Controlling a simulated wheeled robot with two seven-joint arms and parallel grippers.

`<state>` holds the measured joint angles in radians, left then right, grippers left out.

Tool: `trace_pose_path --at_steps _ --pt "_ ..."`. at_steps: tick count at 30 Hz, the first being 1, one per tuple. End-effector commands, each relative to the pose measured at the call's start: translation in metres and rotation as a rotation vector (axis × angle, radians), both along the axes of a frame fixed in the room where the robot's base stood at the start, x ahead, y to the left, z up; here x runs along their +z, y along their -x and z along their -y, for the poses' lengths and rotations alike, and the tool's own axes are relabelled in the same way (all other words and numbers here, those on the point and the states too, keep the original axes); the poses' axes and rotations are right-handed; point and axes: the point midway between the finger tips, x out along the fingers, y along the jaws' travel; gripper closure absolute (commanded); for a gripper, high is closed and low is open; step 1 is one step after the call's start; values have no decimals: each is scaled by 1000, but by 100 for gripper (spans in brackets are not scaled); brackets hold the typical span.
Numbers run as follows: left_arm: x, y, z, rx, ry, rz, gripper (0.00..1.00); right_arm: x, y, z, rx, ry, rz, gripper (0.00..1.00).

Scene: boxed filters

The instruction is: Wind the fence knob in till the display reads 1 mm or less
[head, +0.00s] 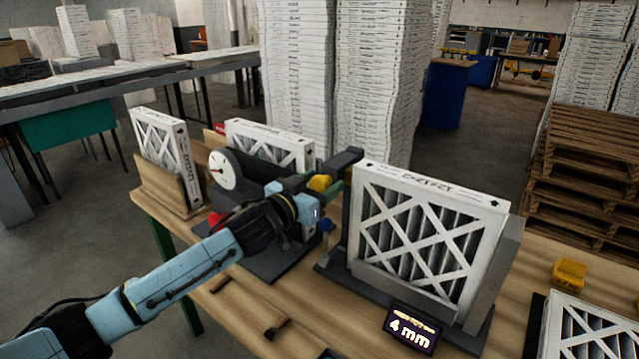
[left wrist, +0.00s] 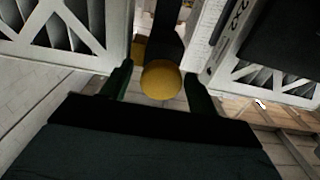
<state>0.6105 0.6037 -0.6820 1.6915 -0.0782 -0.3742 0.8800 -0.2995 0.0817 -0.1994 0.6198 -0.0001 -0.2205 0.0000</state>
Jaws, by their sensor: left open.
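The yellow fence knob (head: 320,183) sits at the end of a dark arm beside the fixture that holds a boxed filter (head: 428,235). My left gripper (head: 327,187) is at the knob. In the left wrist view the round knob (left wrist: 161,80) lies between the two open dark green fingers (left wrist: 158,84), with a gap showing on the right; contact on the left is hard to tell. The display (head: 411,331) in front of the fixture reads 4 mm. My right gripper is not in view.
A white dial (head: 222,170) and another boxed filter (head: 268,143) stand behind my left arm. A blue-topped post (head: 326,226) rises close to the gripper. A filter (head: 160,145) stands in a wooden holder at left. A yellow piece (head: 568,275) lies at right.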

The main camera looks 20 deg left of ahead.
Motion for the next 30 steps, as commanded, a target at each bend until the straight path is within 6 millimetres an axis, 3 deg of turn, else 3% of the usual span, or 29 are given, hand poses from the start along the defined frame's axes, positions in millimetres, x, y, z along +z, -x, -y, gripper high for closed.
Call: trace_pose_path --at_steps 4,13,23,30 --pt "0 0 0 0 0 0 43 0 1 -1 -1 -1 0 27" --pt "0 0 0 0 0 0 82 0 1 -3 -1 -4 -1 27" --pt "1 0 0 0 -43 16 83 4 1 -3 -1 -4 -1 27" --pt "1 0 1 1 -179 64 83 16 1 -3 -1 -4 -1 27"
